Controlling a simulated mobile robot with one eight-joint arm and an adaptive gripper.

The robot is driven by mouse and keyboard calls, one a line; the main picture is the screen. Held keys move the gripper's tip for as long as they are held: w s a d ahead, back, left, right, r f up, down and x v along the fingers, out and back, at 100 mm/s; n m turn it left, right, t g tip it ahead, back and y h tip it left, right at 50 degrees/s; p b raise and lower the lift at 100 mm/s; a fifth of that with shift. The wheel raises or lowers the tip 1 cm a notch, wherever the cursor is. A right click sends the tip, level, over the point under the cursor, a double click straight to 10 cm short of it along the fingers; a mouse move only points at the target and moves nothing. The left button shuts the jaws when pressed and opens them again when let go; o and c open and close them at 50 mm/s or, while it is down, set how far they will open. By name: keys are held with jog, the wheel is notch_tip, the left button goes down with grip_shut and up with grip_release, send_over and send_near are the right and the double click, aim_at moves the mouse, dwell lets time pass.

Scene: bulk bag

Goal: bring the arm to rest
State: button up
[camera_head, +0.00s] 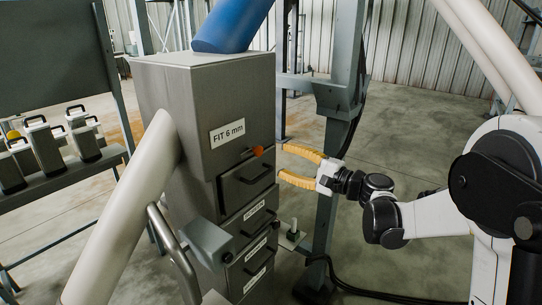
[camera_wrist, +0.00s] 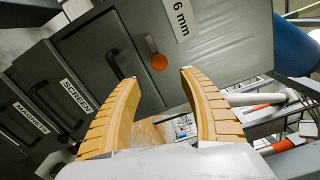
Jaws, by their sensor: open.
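My gripper (camera_head: 300,166) has yellow ribbed fingers and is open and empty. In the head view it points left at the grey cabinet (camera_head: 190,100), near its upper drawer and the orange knob (camera_head: 257,151). I cannot tell whether a fingertip touches the cabinet. In the wrist view the two fingers of my gripper (camera_wrist: 158,78) stand apart, with the orange knob (camera_wrist: 159,62) seen between and beyond them. My white and black arm (camera_head: 430,215) reaches in from the right.
A grey steel post (camera_head: 340,120) stands right behind my gripper. A black cable (camera_head: 375,293) runs over the floor. A shelf (camera_head: 70,175) with several canisters is at left. Open floor (camera_head: 420,120) lies behind my arm.

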jog(key=shift+v, duration=1.05)
jog(key=s+f+n+g+h+b, duration=0.1)
jog(key=s+f+n+g+h, duration=0.15)
jog(key=s, duration=0.45)
jog(key=s+f+n+g+h+b, duration=0.1)
jog(key=s+f+n+h, duration=0.2)
jog(key=s, duration=0.5)
jog(key=s+d+f+n+h, duration=0.1)
jog(key=s+d+f+h, duration=0.1)
jog(key=s+d+h, duration=0.1)
jog(key=s+d+f+n+h+b, duration=0.1)
jog(key=s+d+f+n+h, duration=0.1)
jog(key=s+d, duration=0.3)
jog(key=s+d+f+n+h+b, duration=0.1)
jog(key=s+d+f+h, duration=0.2)
jog(key=s, duration=0.6)
jog(key=shift+d+f+n+h, duration=0.35)
jog(key=shift+d+f, duration=0.05)
jog(key=shift+d, duration=0.05)
